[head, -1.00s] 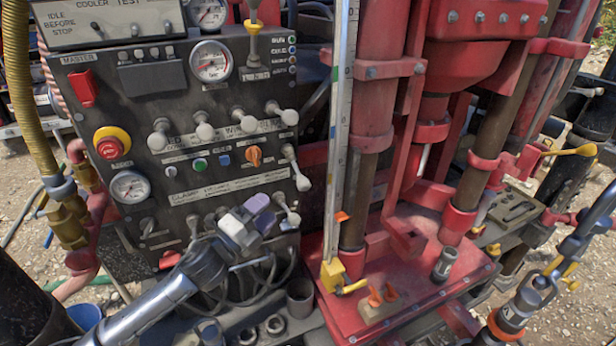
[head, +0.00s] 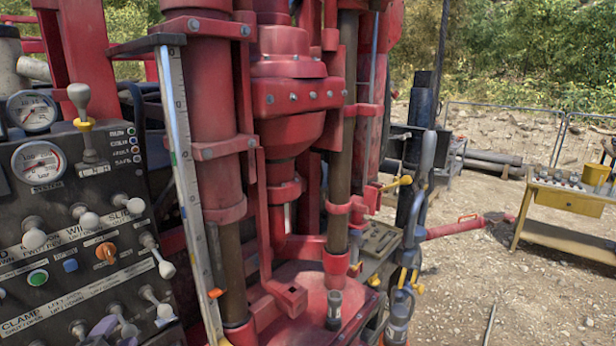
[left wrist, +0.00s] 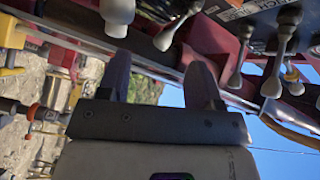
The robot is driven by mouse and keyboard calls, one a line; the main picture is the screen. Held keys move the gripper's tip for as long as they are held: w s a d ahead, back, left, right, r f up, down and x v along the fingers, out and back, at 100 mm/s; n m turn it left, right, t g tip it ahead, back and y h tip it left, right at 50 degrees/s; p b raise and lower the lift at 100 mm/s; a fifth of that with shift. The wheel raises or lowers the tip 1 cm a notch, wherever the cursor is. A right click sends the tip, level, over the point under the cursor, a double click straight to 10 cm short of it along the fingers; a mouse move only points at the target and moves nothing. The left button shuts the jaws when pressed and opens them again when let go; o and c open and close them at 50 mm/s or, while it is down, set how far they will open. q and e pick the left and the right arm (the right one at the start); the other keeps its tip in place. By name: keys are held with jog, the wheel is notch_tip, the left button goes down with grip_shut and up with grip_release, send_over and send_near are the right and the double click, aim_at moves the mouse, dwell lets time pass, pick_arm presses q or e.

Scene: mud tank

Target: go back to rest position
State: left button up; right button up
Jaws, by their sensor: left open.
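My left gripper (head: 112,330) shows only in part at the bottom left of the head view, in front of the lower levers of the control panel (head: 75,255). In the left wrist view its two dark fingers (left wrist: 160,82) stand apart with nothing held between them. Levers with pale grey knobs (left wrist: 165,38) lie beyond the fingertips; I cannot tell whether a finger touches one. My right gripper is in neither view.
The red drill rig (head: 290,110) with its columns and a measuring rule (head: 180,150) fills the middle. A grey hook-like fitting (head: 415,200) hangs to its right. A yellow table (head: 565,200) with small parts stands at the far right. Gravel ground between is mostly clear.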

pick_arm(q)
jog(key=s+d+f+n+g+h, duration=0.1)
jog(key=s+d+f+n+g, duration=0.35)
jog(key=s+f, duration=0.6)
jog(key=s+d+f+n+g, duration=0.3)
jog(key=s+d+f+g, duration=0.4)
jog(key=s, duration=0.7)
jog(key=s+d+f+n+g+h, duration=0.1)
jog(key=s+d+f+n+g, duration=0.25)
jog(key=s+f, duration=0.8)
jog(key=w+r+p+v, duration=0.1)
jog(key=w+p+v, duration=0.2)
jog(key=p+v, duration=1.3)
jog(key=shift+d+r+t, duration=0.3)
jog(key=shift+d+r, duration=0.35)
jog(key=shift+r, duration=0.1)
